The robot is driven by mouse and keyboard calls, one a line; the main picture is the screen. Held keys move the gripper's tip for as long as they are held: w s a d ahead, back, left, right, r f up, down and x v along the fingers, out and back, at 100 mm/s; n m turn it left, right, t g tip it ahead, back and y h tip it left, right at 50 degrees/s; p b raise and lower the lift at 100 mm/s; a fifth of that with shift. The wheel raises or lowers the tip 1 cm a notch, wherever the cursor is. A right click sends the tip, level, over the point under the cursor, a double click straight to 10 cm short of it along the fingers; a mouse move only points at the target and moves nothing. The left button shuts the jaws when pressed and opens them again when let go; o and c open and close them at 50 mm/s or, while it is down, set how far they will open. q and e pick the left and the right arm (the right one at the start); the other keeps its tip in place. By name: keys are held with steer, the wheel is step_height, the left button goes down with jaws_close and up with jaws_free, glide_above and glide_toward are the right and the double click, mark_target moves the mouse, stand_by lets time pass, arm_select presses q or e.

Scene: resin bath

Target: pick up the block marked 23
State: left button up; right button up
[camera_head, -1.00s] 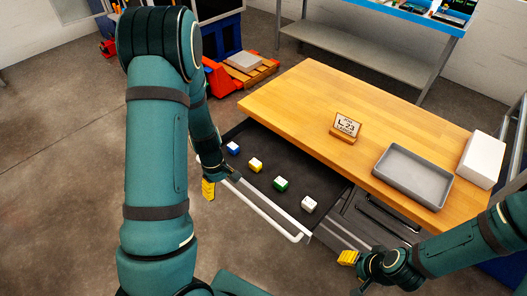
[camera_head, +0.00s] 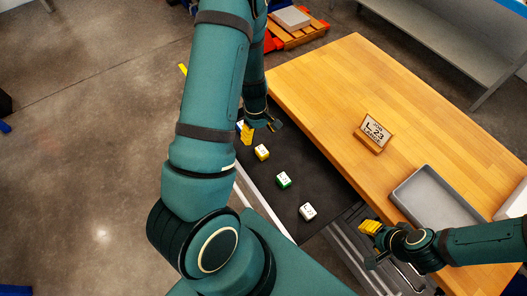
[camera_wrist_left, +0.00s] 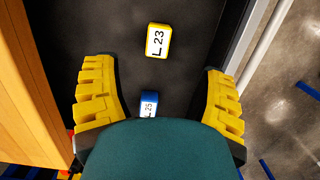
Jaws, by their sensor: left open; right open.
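The yellow block marked L 23 (camera_wrist_left: 159,41) lies in the open drawer with its white label up. It also shows in the head view (camera_head: 262,153). My left gripper (camera_head: 260,127) is open above the drawer's far-left end. In the left wrist view its yellow fingers (camera_wrist_left: 160,70) are spread, with the yellow block ahead of them and nothing held. A blue block marked L 25 (camera_wrist_left: 149,104) lies between the fingers in that view, partly hidden by my gripper body. My right gripper (camera_head: 368,244) is open and empty by the table's right front.
A green block (camera_head: 284,180) and a white block (camera_head: 307,212) lie farther along the drawer (camera_head: 310,170). On the wooden table (camera_head: 345,95) stand a sign reading L 23 (camera_head: 375,134) and a grey tray (camera_head: 436,203). Bare floor lies left.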

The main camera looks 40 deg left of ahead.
mark_target(262, 150)
arm_select(q)
steer(key=f, duration=0.3)
steer(key=f+b, duration=0.1)
steer(key=f, duration=0.2)
steer(key=d+f+b, duration=0.1)
steer(key=f, duration=0.2)
steer(key=shift+f, duration=0.4)
steer(key=shift+r, duration=0.1)
steer(key=shift+c, duration=0.2)
jaws_close()
